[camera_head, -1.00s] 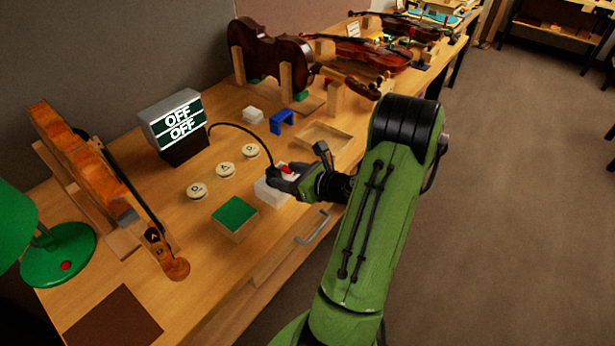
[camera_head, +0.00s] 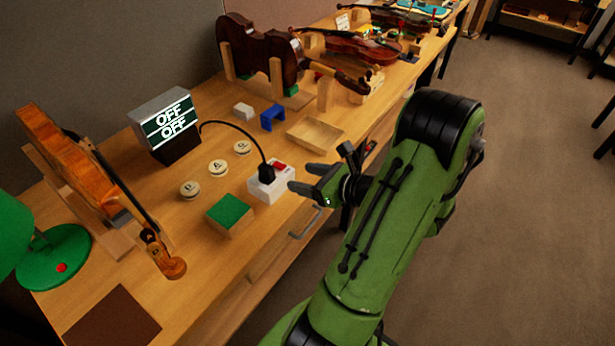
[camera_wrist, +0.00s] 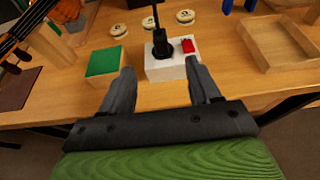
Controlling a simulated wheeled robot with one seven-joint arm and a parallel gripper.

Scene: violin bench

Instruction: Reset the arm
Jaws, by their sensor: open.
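My green arm reaches in from the bottom right in the head view. My gripper (camera_head: 302,178) is open and empty, just to the right of a white box (camera_head: 274,187) with a red switch (camera_head: 280,167) and a black plug (camera_head: 266,173) in its top. In the wrist view my gripper's two fingers (camera_wrist: 160,85) are spread, with the white box (camera_wrist: 172,66) beyond them and a clear gap between.
A green-topped block (camera_head: 230,214) and lettered round discs (camera_head: 218,168) lie left of the white box. An empty wooden tray (camera_head: 315,133) and a blue stand (camera_head: 272,117) are behind it. A drawer handle (camera_head: 308,222) sticks out at the bench front. Violins stand farther back.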

